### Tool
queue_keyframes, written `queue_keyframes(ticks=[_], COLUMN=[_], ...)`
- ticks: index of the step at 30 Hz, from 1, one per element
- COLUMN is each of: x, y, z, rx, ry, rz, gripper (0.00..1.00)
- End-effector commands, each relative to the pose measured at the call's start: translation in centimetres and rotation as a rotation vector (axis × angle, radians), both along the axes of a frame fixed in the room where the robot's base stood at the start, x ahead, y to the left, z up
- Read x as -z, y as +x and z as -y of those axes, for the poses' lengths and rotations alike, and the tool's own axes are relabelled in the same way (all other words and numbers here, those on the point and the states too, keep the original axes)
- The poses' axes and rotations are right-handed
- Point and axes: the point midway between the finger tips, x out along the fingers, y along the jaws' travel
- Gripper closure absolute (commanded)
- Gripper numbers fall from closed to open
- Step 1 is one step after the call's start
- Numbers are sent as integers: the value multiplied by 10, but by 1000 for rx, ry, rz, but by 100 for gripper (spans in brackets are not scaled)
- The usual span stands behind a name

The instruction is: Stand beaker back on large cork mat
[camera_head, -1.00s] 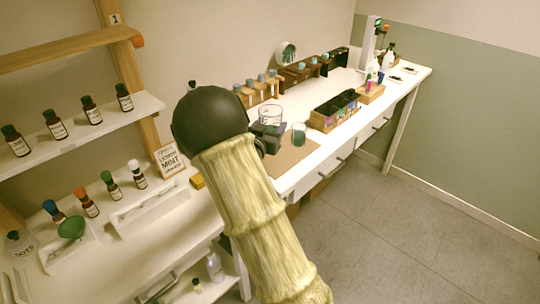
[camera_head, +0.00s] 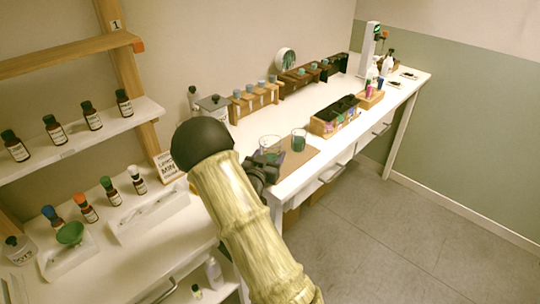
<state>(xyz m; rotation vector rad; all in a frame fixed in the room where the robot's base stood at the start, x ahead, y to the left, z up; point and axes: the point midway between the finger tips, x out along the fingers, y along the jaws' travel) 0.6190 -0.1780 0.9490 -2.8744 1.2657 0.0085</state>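The clear glass beaker (camera_head: 270,144) is upright at my gripper (camera_head: 268,158), low over the left part of the large cork mat (camera_head: 300,160). My dark gripper appears shut on the beaker's lower part; the fingertips are small and partly hidden by my arm. I cannot tell whether the beaker's base touches the mat. The brown mat lies on the white bench, its left part hidden behind my gripper and arm. A smaller glass with dark green contents (camera_head: 298,142) stands on the mat, just right of the beaker.
Behind the beaker is a wooden rack with grey-capped vials (camera_head: 254,101). A wooden box with dark compartments (camera_head: 336,116) stands right of the mat. A grey-lidded container (camera_head: 213,108) stands at the back left. A sign (camera_head: 170,165) stands left of my arm.

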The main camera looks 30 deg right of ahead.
Motion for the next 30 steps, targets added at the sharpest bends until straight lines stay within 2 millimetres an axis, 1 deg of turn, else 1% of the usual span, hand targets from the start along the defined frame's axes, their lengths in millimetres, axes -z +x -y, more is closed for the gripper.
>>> queue_keyframes(ticks=[6,9,10,13,21,25,30], x=[-1,2,3,2,1,-3,0], y=[0,0,0,0,0,0,-14], z=[0,0,0,0,0,0,-17], rx=[0,0,0,0,0,0,-2], ry=[0,-1,0,0,0,0,1], rz=[3,2,1,1,1,1,-1], gripper=[71,71,39,19,19,19,19])
